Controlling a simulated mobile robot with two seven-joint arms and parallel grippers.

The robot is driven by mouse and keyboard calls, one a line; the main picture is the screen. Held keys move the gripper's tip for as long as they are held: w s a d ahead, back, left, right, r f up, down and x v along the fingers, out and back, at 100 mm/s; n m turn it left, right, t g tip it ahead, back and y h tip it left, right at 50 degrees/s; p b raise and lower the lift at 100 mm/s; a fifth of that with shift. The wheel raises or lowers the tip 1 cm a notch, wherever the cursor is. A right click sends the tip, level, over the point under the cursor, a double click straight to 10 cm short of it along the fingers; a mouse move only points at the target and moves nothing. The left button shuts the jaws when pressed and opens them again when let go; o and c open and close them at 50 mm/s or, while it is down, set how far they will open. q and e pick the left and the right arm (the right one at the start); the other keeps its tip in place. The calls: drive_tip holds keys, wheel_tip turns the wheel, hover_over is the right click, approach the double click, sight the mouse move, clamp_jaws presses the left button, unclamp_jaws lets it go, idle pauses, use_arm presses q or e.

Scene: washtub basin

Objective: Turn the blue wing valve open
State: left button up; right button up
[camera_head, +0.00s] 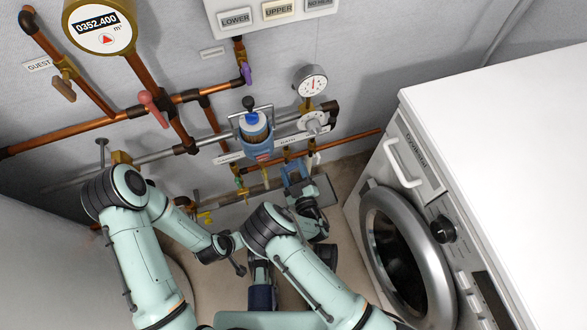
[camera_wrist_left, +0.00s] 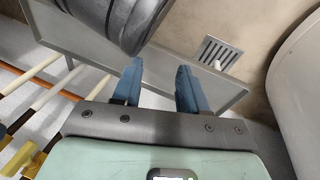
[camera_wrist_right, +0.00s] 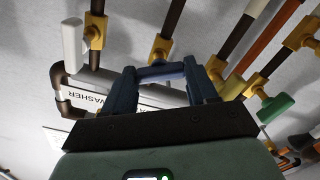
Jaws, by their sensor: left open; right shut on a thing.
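The blue wing valve (camera_wrist_right: 160,72) sits on a brass fitting on the wall piping, seen in the right wrist view. My right gripper (camera_wrist_right: 160,82) has a finger on each side of the blue handle and is shut on it. In the head view my right gripper (camera_head: 294,170) is low by the wall pipes, and its fingers and wrist hide the valve. My left gripper (camera_wrist_left: 158,85) is open and empty in the left wrist view, above a grey tray and away from the valve. In the head view it is largely hidden behind my arms.
A white washing machine (camera_head: 500,150) stands on the right. A gauge (camera_head: 310,82), a blue-topped filter (camera_head: 254,130), a red handle (camera_head: 152,105) and a purple handle (camera_head: 246,74) crowd the wall. A green handle (camera_wrist_right: 275,107) is close right of my right gripper. A drain grate (camera_wrist_left: 217,53) is in the floor.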

drive_tip(key=n, duration=0.3)
drive_tip(key=shift+r+n+p, duration=0.1)
drive_tip(key=shift+n+p, duration=0.25)
drive_tip(key=shift+n, duration=0.05)
drive_tip(key=n, duration=0.4)
drive_tip(key=shift+n, duration=0.3)
use_arm(q)
drive_tip(key=shift+w+d+r, duration=0.15)
drive_tip(key=shift+w+r, duration=0.05)
drive_tip(key=shift+r, duration=0.3)
drive_tip(key=shift+w+d+r, duration=0.15)
drive_tip(key=shift+r, duration=0.35)
use_arm(e)
drive_tip(key=shift+n, duration=1.8)
drive_tip(key=o, duration=1.1)
drive_tip(key=shift+w, duration=0.1)
drive_tip(key=shift+c, duration=0.2)
use_arm(q)
drive_tip(key=shift+s+f, duration=0.1)
use_arm(e)
drive_tip(key=shift+f, duration=0.2)
